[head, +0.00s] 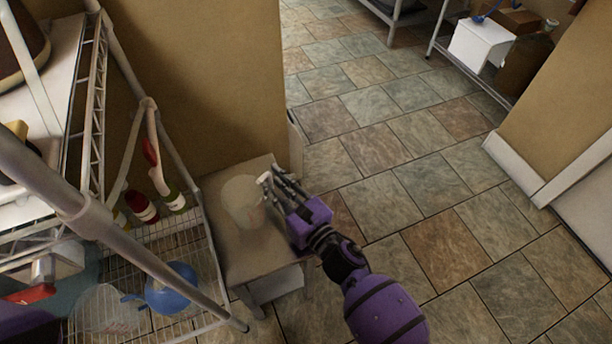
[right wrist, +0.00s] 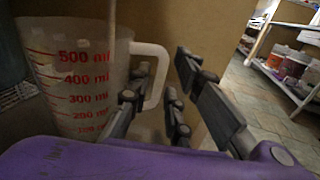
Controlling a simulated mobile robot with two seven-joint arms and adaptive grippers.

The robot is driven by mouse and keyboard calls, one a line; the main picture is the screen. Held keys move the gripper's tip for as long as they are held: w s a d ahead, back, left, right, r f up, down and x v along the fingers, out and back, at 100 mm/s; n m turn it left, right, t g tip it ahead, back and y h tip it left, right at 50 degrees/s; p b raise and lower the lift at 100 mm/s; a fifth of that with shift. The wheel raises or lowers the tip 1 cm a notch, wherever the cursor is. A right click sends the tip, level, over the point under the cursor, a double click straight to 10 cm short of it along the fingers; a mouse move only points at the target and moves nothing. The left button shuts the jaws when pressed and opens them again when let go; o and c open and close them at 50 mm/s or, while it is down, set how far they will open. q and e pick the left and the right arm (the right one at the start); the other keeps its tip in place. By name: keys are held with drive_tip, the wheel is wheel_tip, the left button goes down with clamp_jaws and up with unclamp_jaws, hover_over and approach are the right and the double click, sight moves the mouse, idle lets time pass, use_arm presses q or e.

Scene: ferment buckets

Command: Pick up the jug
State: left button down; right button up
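The jug (head: 243,203) is a translucent measuring cup standing upright on a small stool (head: 236,262). In the right wrist view the jug (right wrist: 72,75) fills the left side, with red millilitre marks and a pale handle (right wrist: 157,62) facing my gripper. My right gripper (head: 277,187) is at the jug's right side, by the handle. In the right wrist view its fingers (right wrist: 165,90) are spread, with the handle around the gap between them; I cannot tell whether they touch it. My left gripper is not in view.
A tan wall (head: 205,90) is behind the stool. The tiled floor (head: 400,190) to the right is clear.

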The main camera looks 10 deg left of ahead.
drive_tip(key=shift+x, duration=0.95)
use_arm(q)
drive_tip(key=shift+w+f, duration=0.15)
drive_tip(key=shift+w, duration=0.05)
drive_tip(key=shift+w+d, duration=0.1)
use_arm(e)
drive_tip(key=shift+c, duration=0.4)
clamp_jaws()
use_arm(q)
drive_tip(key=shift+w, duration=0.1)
